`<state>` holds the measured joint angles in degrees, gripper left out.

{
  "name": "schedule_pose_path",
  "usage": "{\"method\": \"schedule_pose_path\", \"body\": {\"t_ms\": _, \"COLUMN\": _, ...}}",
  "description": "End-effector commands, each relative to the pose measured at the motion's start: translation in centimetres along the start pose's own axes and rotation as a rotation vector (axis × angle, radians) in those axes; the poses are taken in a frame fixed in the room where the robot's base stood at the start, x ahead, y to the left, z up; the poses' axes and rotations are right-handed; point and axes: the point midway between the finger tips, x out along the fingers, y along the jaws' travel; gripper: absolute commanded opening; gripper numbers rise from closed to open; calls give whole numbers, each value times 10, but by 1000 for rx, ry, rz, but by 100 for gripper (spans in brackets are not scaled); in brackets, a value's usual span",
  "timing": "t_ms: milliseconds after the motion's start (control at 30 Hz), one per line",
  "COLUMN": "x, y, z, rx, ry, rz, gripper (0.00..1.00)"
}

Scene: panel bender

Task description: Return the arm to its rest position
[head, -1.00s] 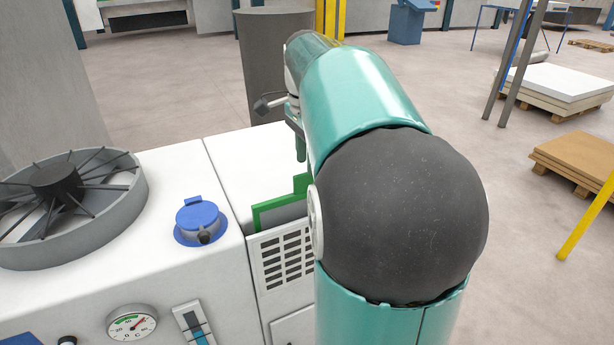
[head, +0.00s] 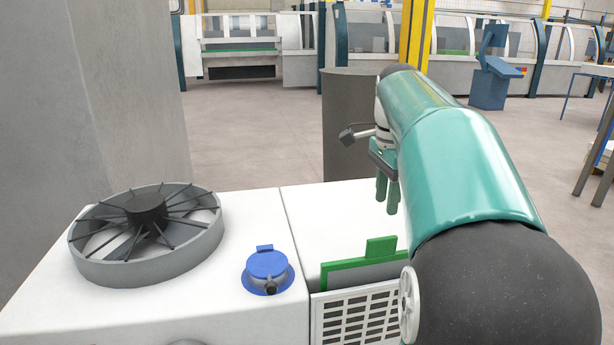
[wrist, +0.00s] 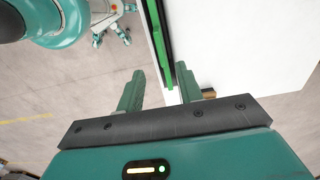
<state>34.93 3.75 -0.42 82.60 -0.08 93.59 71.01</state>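My arm is teal with a dark grey joint and reaches forward over the white machine cabinet (head: 240,215), bent down at its end. My gripper (head: 387,205) hangs near the cabinet's right part, behind a green-edged slot piece (head: 352,271) with an upright tab. In the wrist view, the two green fingers of my gripper (wrist: 158,80) stand apart with nothing between them. A green edge strip (wrist: 158,40) runs along the white surface beyond the fingertips.
A round fan (head: 146,212) and a blue capped fitting (head: 267,268) sit on the cabinet. A dark grey cylinder (head: 350,115) stands behind my gripper. A grey pillar (head: 110,90) rises at left. Open floor (head: 255,130) lies beyond the cabinet.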

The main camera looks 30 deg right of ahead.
Motion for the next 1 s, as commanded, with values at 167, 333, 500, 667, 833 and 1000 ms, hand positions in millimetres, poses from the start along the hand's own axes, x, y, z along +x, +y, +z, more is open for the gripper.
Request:
{"method": "schedule_pose_path", "body": {"t_ms": 167, "x": 0, "y": 1, "z": 2, "rx": -11, "ry": 1, "rz": -3, "gripper": 36}}
{"method": "schedule_pose_path", "body": {"t_ms": 333, "x": 5, "y": 13, "z": 37, "rx": -196, "ry": 18, "rz": -50, "gripper": 36}}
{"method": "schedule_pose_path", "body": {"t_ms": 500, "x": 24, "y": 46, "z": 101, "rx": -593, "ry": 64, "rz": -147, "gripper": 36}}
{"method": "schedule_pose_path", "body": {"t_ms": 667, "x": 52, "y": 85, "z": 152, "rx": -986, "ry": 127, "rz": -245, "gripper": 36}}
{"method": "schedule_pose_path", "body": {"t_ms": 833, "x": 92, "y": 132, "z": 195, "rx": -1392, "ry": 215, "rz": -349, "gripper": 36}}
{"method": "schedule_pose_path", "body": {"t_ms": 1000, "x": 129, "y": 168, "z": 219, "rx": -1698, "ry": 301, "rz": -429, "gripper": 36}}
